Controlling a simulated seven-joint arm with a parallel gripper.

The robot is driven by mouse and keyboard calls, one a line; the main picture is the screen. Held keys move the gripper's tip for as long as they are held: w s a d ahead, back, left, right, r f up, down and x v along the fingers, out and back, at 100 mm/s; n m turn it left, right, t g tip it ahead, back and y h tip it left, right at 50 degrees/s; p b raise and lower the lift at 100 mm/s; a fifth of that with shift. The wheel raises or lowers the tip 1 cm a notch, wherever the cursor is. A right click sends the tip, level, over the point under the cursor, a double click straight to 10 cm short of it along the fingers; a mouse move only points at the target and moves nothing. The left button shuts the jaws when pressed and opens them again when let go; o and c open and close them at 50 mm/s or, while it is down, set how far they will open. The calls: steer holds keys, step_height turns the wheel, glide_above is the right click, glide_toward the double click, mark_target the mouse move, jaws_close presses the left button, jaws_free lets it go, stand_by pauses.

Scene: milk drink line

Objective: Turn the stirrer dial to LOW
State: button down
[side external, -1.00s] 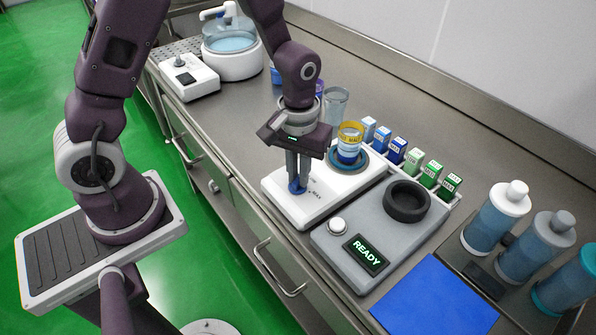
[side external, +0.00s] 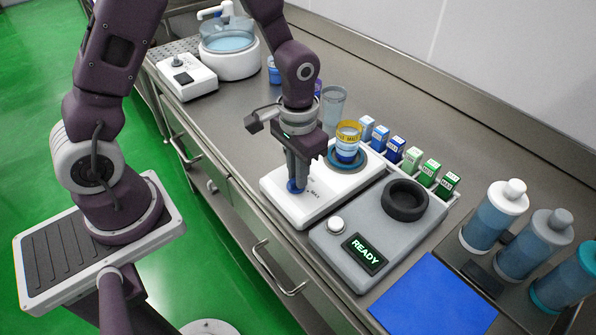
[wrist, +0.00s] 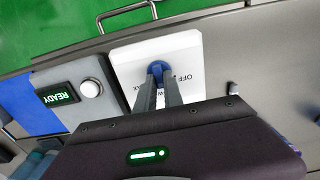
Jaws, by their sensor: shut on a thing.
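The stirrer is a white block (side external: 325,193) on the steel counter, with a blue dial at its front end. My gripper (side external: 296,186) points down and is shut on the blue dial (side external: 293,187). In the wrist view the dial (wrist: 158,68) sits between my two fingertips (wrist: 158,80). On the white block (wrist: 190,50) I can read OFF and parts of other labels; LOW is partly covered by my fingers. The dial's pointer is hidden, so I cannot tell its setting. A cup with a yellow band (side external: 347,142) stands on the stirrer's round plate.
A grey unit (side external: 345,238) with a READY screen and a dark ring (side external: 405,200) adjoins on the right. Small cartons (side external: 411,158) stand in a row behind. A clear beaker (side external: 333,108) is close to my wrist. Bottles (side external: 495,215) and a blue mat (side external: 433,297) lie further right.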

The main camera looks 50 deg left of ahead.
steer(key=c, duration=1.5)
jaws_free()
steer(key=shift+o, duration=0.2)
steer(key=shift+r, duration=0.15)
step_height(320, 180, up, 6)
steer(key=shift+r, duration=0.45)
